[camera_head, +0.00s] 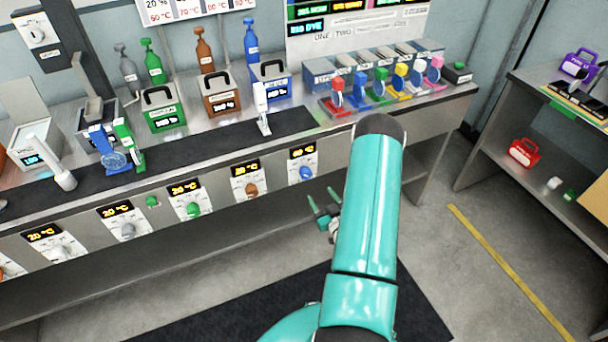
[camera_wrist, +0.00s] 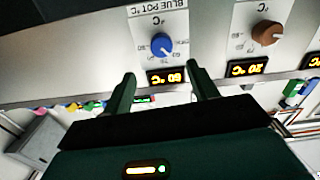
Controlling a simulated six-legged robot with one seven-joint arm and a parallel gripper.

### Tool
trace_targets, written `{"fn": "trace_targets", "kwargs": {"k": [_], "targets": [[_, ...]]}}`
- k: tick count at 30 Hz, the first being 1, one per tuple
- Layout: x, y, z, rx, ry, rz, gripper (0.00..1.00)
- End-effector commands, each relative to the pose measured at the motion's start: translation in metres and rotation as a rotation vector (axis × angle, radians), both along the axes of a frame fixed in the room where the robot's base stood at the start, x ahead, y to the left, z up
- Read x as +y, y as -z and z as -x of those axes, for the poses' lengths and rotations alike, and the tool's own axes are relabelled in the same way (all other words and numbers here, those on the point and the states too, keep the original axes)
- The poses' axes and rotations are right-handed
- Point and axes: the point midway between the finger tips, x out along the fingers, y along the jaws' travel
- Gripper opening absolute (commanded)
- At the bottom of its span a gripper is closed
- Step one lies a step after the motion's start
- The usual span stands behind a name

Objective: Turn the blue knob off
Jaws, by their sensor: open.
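The blue knob (camera_head: 305,173) is on a white dial panel on the front of the counter, at the right end of the row of knobs. Its display reads 60 °C in orange. In the wrist view the blue knob (camera_wrist: 162,44) appears upside down, under a "BLUE POT" label, ahead of the fingers. My gripper (camera_head: 322,203) is open and empty in front of the counter, a little below and right of the knob in the head view. In the wrist view its two dark green fingers (camera_wrist: 161,88) are spread on either side of the knob's display, apart from the knob.
A brown knob (camera_head: 251,189) sits beside the blue one; it also shows in the wrist view (camera_wrist: 267,33). A green knob (camera_head: 193,209) is farther left. Pots, bottles and coloured dispensers stand on the counter above. A side table (camera_head: 527,123) is at right. The floor in front is open.

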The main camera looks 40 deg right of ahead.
Motion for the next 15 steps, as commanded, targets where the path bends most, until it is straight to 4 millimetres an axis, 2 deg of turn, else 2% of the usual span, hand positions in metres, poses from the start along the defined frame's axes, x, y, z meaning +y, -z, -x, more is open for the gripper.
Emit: {"fn": "trace_targets", "kwargs": {"k": [9, 15], "targets": [[-0.016, -0.001, -0.062, -0.003, -0.004, 0.001, 0.59], [-0.024, 0.000, -0.097, -0.002, -0.007, -0.001, 0.59]]}}
